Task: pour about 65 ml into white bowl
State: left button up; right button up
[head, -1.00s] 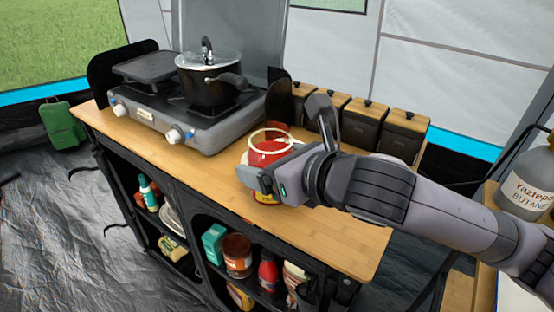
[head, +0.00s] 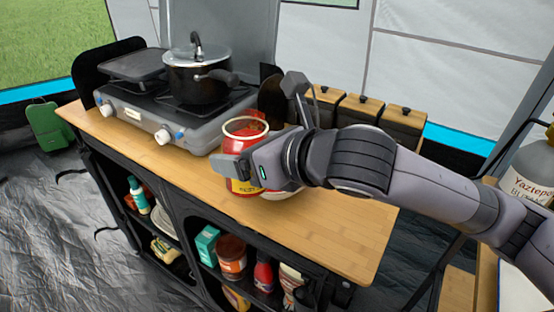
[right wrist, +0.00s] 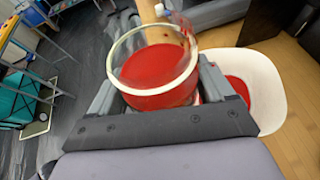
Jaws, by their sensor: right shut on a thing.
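My right gripper (head: 240,168) is shut on a red jar (head: 245,143) with a cream rim and a yellow band low on its side. In the right wrist view the jar (right wrist: 160,98) stands between the fingers with red liquid inside. It looks near upright in the head view. The white bowl (right wrist: 272,92) is just to the right of the jar in the right wrist view, with red showing inside it, partly hidden by a finger. In the head view only a sliver of the bowl (head: 286,194) shows below the gripper. My left gripper is not in view.
A gas stove (head: 180,118) with a lidded dark pot (head: 197,78) stands on the left of the wooden counter (head: 330,235). Several dark canisters with wooden lids (head: 355,108) line the back. The counter's front right is clear. Shelves below hold groceries.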

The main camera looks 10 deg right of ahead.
jog(key=m+g, duration=0.1)
jog(key=w+d+m+g+y, duration=0.1)
jog(key=shift+w+d+r+m+b, duration=0.1)
jog(key=shift+w+r+m+b, duration=0.1)
jog(key=shift+r+m+b, duration=0.1)
jog(key=shift+w+d+r+m+g+y, duration=0.2)
jog(key=shift+w+d+m+g+y, duration=0.25)
jog(key=shift+w+m+y, duration=0.2)
jog(key=shift+f+m+g+y, duration=0.25)
jog(key=shift+f+m+g, duration=0.1)
jog(key=shift+m, duration=0.3)
jog(key=shift+s+f+m+g+y, duration=0.1)
jog(key=shift+f+m+g+y, duration=0.15)
jog(key=shift+m+y, duration=0.2)
jog(key=shift+f+m+g+y, duration=0.25)
jog(key=shift+f+m+g, duration=0.15)
jog(key=shift+f, duration=0.2)
jog(key=shift+r, duration=0.4)
jog(key=shift+d+r+n+t+h, duration=0.1)
jog(key=shift+r+n+t+h, duration=0.3)
jog(key=shift+n+t+h, duration=0.25)
jog(key=shift+r+n, duration=0.25)
jog(key=shift+n, duration=0.25)
